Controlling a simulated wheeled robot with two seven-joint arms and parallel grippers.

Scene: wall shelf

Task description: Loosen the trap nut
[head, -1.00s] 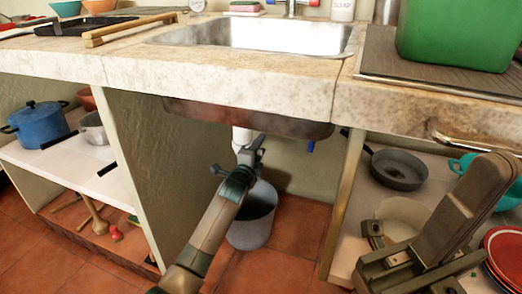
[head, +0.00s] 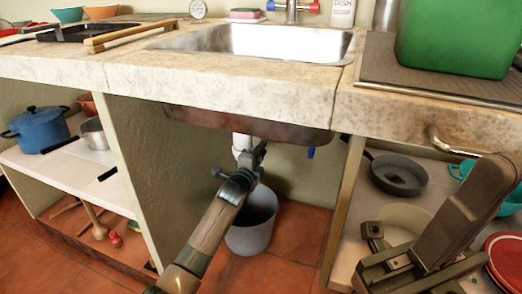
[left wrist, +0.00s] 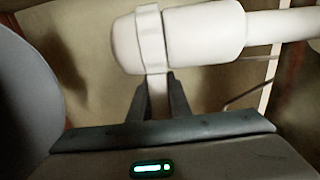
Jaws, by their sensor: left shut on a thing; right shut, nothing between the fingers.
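The white trap pipe (head: 241,143) hangs under the sink, partly hidden by my left gripper. In the left wrist view, the white trap nut (left wrist: 150,38) shows as a ring around the thick white trap body (left wrist: 205,32), with a flat tab pointing down from it. My left gripper (left wrist: 157,98) is shut on this tab, one dark finger on each side. It also shows in the head view (head: 256,154), below the basin. My right gripper (head: 373,250) is shut and empty at the lower right, in front of the right shelf.
A grey bucket (head: 252,225) stands on the tiled floor beneath the trap. The stone counter (head: 230,80) and the cabinet's left wall (head: 160,180) bound the space. A grey pan (head: 399,174) is on the right shelf; a blue pot (head: 40,130) is on the left.

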